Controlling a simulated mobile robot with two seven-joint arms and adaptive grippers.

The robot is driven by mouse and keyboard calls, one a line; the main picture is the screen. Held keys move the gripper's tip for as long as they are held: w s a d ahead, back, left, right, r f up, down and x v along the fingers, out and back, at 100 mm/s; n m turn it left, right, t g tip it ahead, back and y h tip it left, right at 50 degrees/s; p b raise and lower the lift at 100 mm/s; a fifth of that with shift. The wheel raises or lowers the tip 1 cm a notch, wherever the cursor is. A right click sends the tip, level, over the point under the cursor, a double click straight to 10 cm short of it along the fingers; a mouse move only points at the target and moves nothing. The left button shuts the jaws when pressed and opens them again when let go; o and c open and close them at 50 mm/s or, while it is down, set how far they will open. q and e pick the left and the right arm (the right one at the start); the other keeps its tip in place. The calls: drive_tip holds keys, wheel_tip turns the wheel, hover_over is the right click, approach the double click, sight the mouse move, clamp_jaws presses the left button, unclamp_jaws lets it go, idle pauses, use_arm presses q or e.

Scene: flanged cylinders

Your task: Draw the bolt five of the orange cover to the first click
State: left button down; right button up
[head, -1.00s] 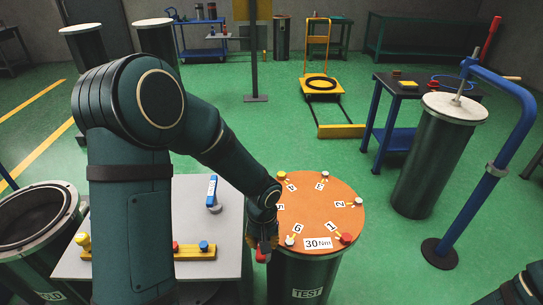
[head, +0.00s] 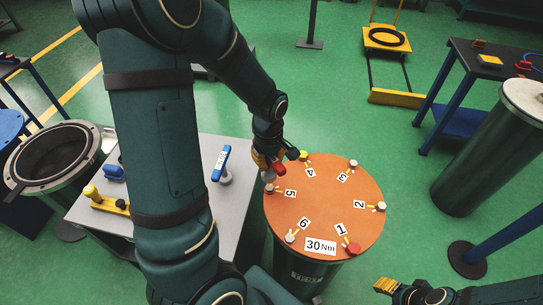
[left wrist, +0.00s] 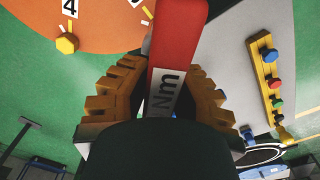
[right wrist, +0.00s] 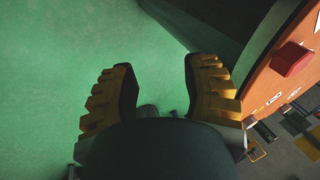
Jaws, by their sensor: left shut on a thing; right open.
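The orange cover (head: 335,205) lies on a dark green cylinder, with numbered bolts around its rim and a "30 Nm" label. Bolt five (head: 268,188), pale-topped, stands at the left rim beside label 5. My left gripper (head: 268,172) is just behind it, above the cover's left edge. It is shut on a red tool (left wrist: 180,38) with an "Nm" label, seen between the fingers in the left wrist view. I cannot tell whether the tool touches bolt five; that wrist view hides the bolt. My right gripper (head: 385,286) is open and empty, in front of the cover.
Yellow bolt four (head: 304,156) and red bolt one (head: 353,248) stand on the rim. A grey table (head: 240,215) to the left holds a blue tool (head: 221,165) and a yellow rack (head: 105,202).

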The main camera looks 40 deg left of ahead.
sight(270, 175)
use_arm(q)
drive_tip(key=shift+w+f+b, duration=0.1)
drive_tip(key=shift+f+b, duration=1.6)
drive_tip(key=shift+f, duration=0.65)
drive_tip(key=shift+r, duration=0.25)
drive_tip(key=shift+f+b, duration=0.9)
drive_tip(key=shift+f, duration=0.55)
